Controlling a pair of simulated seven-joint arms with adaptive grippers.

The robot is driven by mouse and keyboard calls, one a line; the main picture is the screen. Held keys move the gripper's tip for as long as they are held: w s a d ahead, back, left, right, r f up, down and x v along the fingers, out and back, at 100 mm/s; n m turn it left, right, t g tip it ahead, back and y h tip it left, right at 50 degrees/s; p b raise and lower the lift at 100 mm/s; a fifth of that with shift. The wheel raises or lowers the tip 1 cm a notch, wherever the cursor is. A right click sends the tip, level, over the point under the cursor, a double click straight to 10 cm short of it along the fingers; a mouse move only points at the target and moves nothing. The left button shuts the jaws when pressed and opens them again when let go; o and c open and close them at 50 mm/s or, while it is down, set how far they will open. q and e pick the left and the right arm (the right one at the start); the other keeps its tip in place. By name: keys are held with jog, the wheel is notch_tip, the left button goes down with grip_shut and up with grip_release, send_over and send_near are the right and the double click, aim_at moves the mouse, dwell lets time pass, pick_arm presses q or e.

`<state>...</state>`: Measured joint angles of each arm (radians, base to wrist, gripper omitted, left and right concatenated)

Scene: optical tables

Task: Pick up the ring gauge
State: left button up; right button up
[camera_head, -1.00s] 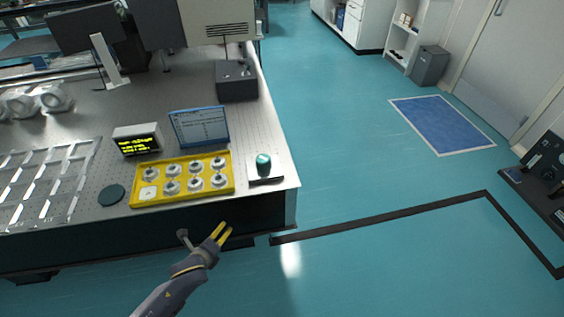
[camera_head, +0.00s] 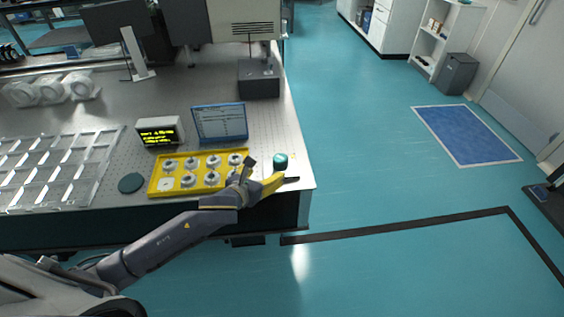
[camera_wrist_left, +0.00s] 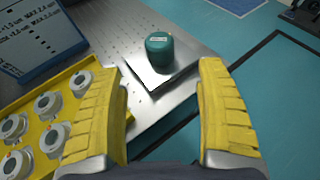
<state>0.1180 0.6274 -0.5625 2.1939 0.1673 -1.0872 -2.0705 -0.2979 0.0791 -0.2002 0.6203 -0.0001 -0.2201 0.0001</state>
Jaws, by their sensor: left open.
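My right gripper is not in view.
A blue-framed panel (camera_head: 220,122) and a small box with a lit display (camera_head: 160,131) stand behind the tray. A dark green disc (camera_head: 130,183) lies left of it. A dark box (camera_head: 258,79) stands farther back.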

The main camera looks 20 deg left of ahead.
aim_at(277, 162)
pick_arm(q)
jog(key=x, duration=1.2)
jog(key=c, duration=1.4)
jog(key=shift+c, duration=0.9)
jog(key=shift+r, duration=0.1)
